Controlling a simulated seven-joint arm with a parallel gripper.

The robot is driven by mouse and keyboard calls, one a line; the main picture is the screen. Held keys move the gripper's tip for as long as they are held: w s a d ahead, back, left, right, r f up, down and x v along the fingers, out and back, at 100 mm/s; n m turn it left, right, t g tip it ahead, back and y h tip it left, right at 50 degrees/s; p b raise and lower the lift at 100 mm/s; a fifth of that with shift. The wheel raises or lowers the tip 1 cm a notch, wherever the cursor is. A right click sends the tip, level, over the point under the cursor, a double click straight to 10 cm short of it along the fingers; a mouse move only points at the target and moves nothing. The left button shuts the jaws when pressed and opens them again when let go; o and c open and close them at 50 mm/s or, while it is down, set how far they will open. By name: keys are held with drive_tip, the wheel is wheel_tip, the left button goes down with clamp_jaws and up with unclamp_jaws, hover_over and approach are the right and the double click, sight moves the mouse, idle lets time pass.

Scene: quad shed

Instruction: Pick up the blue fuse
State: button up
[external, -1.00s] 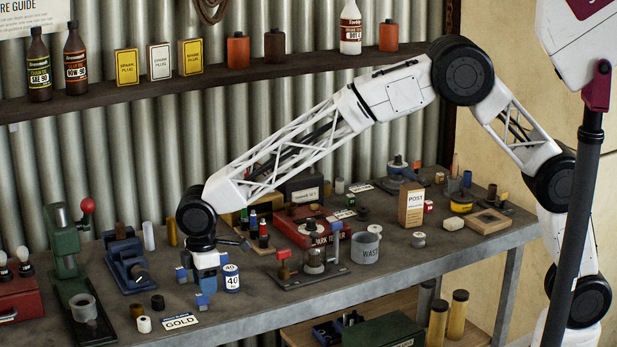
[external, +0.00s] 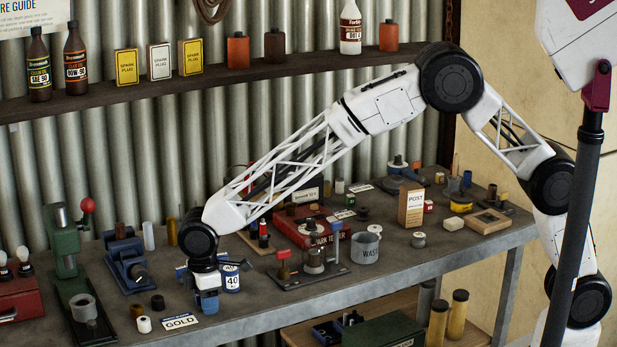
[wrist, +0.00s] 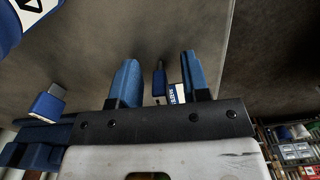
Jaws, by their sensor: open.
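My gripper (external: 208,302) is low over the left part of the bench, pointing down beside the GOLD card (external: 180,321). In the wrist view its two blue fingers (wrist: 160,82) stand apart. A small dark-and-blue piece (wrist: 159,86) shows in the gap between them, clear of both fingers. It looks like the blue fuse, but I cannot tell for certain. Part of the GOLD card (wrist: 175,94) shows beside it. In the external view I cannot make out the fuse; the gripper and arm cover that area.
A white-and-blue can marked 40 (external: 232,279) stands close to the right of my gripper. A white roll (external: 144,324) and a dark cylinder (external: 158,302) stand front left. A WASTE cup (external: 365,248) is further right.

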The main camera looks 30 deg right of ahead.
drive_tip(key=shift+c, duration=0.4)
clamp_jaws()
idle(0.4)
drive_tip(key=shift+r, duration=0.5)
wheel_tip(320, 180, up, 3)
drive_tip(key=shift+d+f, duration=0.1)
drive_tip(key=shift+f, duration=0.05)
drive_tip(key=s+d+r, duration=0.1)
drive_tip(key=s+d, duration=0.7)
drive_tip(key=d, duration=0.5)
drive_tip(key=shift+d, duration=0.3)
drive_tip(key=shift+r, duration=0.1)
